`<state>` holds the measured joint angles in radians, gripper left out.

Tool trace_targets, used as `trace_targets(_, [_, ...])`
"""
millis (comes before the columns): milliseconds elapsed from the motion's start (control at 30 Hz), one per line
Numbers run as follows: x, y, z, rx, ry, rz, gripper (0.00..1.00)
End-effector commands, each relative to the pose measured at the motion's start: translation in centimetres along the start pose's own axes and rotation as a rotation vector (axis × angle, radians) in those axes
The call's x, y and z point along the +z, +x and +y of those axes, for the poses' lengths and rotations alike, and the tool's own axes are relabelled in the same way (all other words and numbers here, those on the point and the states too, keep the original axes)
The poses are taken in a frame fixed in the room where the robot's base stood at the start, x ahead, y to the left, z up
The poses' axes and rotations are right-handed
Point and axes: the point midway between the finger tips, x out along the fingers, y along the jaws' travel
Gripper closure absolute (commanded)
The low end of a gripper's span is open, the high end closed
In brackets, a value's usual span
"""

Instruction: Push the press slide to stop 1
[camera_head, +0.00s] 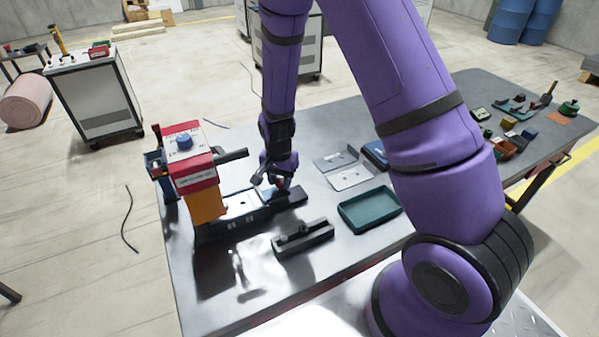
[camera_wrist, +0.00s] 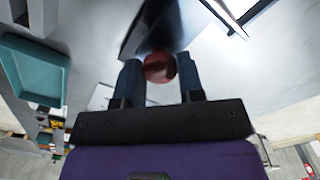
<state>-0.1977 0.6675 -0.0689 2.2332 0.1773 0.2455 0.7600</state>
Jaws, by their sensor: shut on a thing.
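The press (camera_head: 192,165), with a red head, an orange body and a blue knob on top, stands at the table's left end. A low dark slide track (camera_head: 225,226) runs from under it to the right, with a pale plate (camera_head: 240,203) on top. My gripper (camera_head: 281,182) points down at the track's right end. In the wrist view my gripper (camera_wrist: 158,74) has its two dark fingers shut on a round red knob (camera_wrist: 160,66) of the slide. A dark slide part (camera_wrist: 150,28) extends beyond the knob. The stop marks cannot be made out.
A dark fixture block (camera_head: 303,238) lies in front of the track. A green tray (camera_head: 370,210) and grey metal brackets (camera_head: 348,179) lie to the right. A dark handle (camera_head: 232,156) sticks out of the press near my arm. The table's front left is clear.

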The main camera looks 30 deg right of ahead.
Motion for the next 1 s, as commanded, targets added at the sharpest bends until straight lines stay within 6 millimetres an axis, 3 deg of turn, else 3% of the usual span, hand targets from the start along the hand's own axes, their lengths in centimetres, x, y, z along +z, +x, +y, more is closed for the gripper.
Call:
trace_targets(300, [2.8, 0.0, -2.8, 0.000, -0.003, 0.000, 1.00])
trace_targets(767, [3.0, 0.0, -3.1, -0.001, 0.001, 0.000, 1.00])
trace_targets(800, [3.0, 0.0, -3.1, -0.001, 0.001, 0.000, 0.60])
trace_targets(900, [3.0, 0.0, -3.1, 0.000, 0.001, 0.000, 0.39])
trace_targets(1000, [3.0, 0.0, -3.1, 0.000, 0.001, 0.000, 0.39])
